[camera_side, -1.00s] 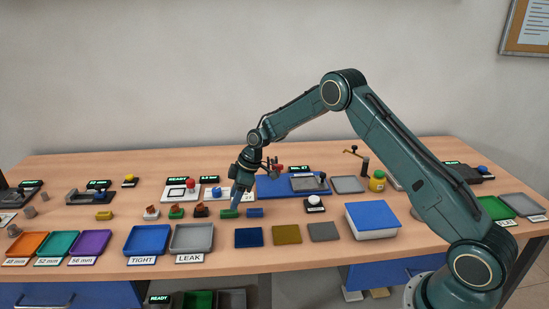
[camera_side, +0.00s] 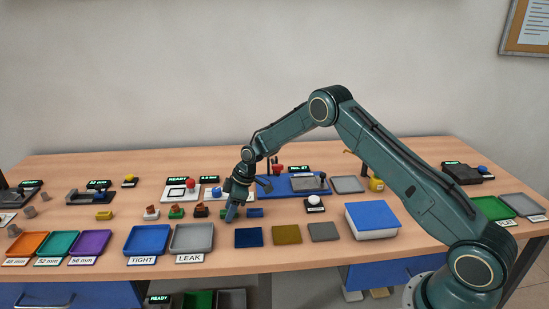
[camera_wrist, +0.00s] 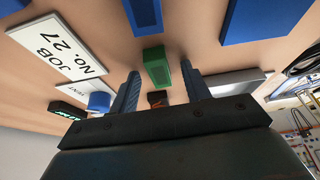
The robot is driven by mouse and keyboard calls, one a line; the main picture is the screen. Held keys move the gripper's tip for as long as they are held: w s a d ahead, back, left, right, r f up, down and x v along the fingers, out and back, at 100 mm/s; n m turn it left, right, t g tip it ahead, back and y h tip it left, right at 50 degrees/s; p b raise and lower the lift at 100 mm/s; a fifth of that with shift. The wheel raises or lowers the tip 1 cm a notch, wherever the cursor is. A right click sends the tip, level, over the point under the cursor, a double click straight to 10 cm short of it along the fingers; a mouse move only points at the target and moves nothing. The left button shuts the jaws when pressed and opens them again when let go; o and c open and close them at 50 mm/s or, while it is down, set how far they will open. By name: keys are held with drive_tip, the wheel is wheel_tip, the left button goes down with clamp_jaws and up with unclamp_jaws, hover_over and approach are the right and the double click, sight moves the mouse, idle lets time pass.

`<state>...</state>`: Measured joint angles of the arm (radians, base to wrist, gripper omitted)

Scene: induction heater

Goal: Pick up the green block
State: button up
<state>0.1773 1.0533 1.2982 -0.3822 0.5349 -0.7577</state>
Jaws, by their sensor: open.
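The green block (camera_wrist: 157,66) shows in the wrist view between the two fingers of my gripper (camera_wrist: 160,71), with a visible gap to the finger on each side. My gripper is open and points down. In the side view my gripper (camera_side: 231,214) is low over the front middle of the table, at the green block's spot, and hides most of the block. I cannot tell how far the fingertips are above the table.
A blue block (camera_side: 255,212) lies just right of the green one. Several small coloured pieces stand in a row to the left, among them a brown one (camera_side: 201,210). Grey (camera_side: 207,238) and blue (camera_side: 163,239) trays lie in front left. Flat coloured pads lie in front right.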

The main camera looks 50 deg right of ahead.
clamp_jaws()
drive_tip(key=shift+r, duration=0.1)
wheel_tip(320, 180, up, 20)
idle(0.9)
idle(0.4)
